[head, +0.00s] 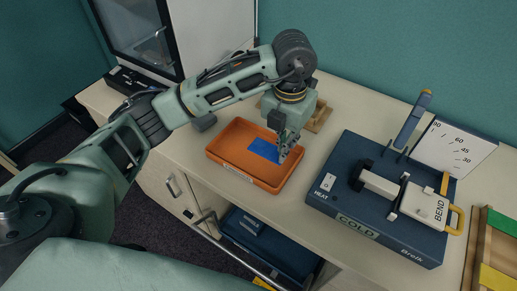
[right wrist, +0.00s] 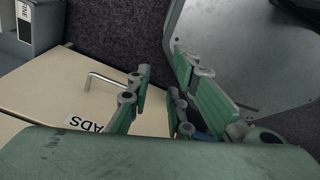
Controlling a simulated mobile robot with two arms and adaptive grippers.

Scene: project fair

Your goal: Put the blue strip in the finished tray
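The blue strip (head: 265,150) lies flat-looking inside the orange tray (head: 217,157), towards its right side. The tray stands on the bench and has a white label on its front wall, too small to read. My left gripper (head: 284,152) points down over the tray's right part, its fingertips at the right end of the strip. Whether the fingers grip the strip or only stand beside it is hidden. My right gripper (right wrist: 160,95) shows in the right wrist view with its fingers apart and nothing between them.
A dark blue bending machine (head: 345,205) marked COLD stands right of the tray. A wooden holder (head: 318,118) sits behind my left gripper. A blue bin (head: 270,240) is below the bench top. In the right wrist view a cabinet front (right wrist: 45,95) with a handle is close by.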

